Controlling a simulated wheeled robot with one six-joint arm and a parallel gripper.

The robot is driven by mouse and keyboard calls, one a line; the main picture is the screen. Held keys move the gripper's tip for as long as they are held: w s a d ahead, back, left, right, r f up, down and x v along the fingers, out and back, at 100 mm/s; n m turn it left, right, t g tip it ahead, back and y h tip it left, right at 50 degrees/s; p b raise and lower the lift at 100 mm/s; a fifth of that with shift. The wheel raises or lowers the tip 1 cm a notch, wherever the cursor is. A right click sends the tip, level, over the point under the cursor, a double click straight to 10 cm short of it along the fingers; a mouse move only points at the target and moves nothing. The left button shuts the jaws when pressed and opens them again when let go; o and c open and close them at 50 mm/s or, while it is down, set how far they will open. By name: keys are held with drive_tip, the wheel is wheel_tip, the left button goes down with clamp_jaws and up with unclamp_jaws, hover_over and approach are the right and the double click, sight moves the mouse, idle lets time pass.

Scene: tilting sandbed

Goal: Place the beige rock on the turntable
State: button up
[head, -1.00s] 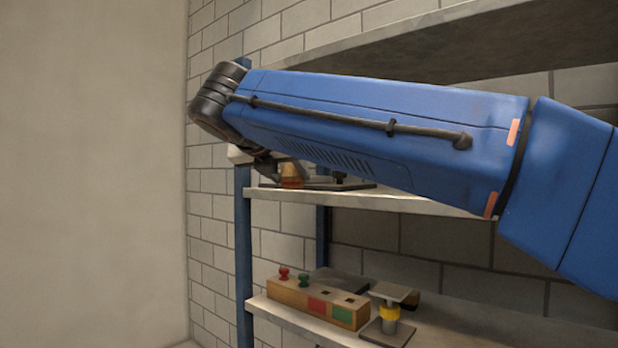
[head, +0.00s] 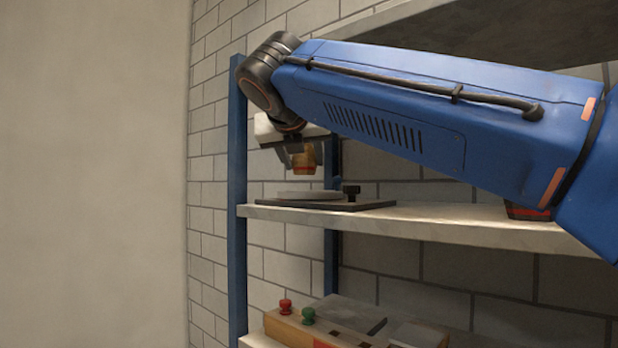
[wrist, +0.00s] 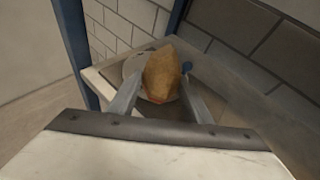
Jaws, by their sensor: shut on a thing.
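The beige rock (head: 304,163) shows as a tan-orange lump between the fingers of my gripper (head: 299,158). My gripper is shut on it. In the wrist view the rock (wrist: 162,72) fills the space between the two grey fingers. The turntable (head: 310,195) is a pale grey round disc on a dark flat base, on the middle shelf near its left end. The rock hangs above the disc with a visible gap. In the wrist view the disc (wrist: 132,66) is partly hidden behind the rock.
A blue post (head: 237,150) rises at the shelf's left end. An upper shelf (head: 390,18) is overhead. A pegged wooden block (head: 290,328) sits below. A dark red-striped thing (head: 527,212) lies right.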

drive_tip(key=w, duration=0.6)
drive_tip(key=w+d, duration=0.1)
drive_tip(key=w, duration=0.2)
drive_tip(key=shift+w, duration=0.35)
drive_tip(key=shift+a+f, duration=0.1)
drive_tip(key=shift+f, duration=1.6)
drive_tip(key=shift+f, duration=0.15)
drive_tip(key=o, duration=1.6)
drive_tip(key=shift+c, duration=0.2)
drive_tip(key=d+v, duration=0.1)
drive_tip(key=v, duration=1.1)
drive_tip(key=shift+a+r, duration=0.25)
drive_tip(key=shift+a, duration=0.2)
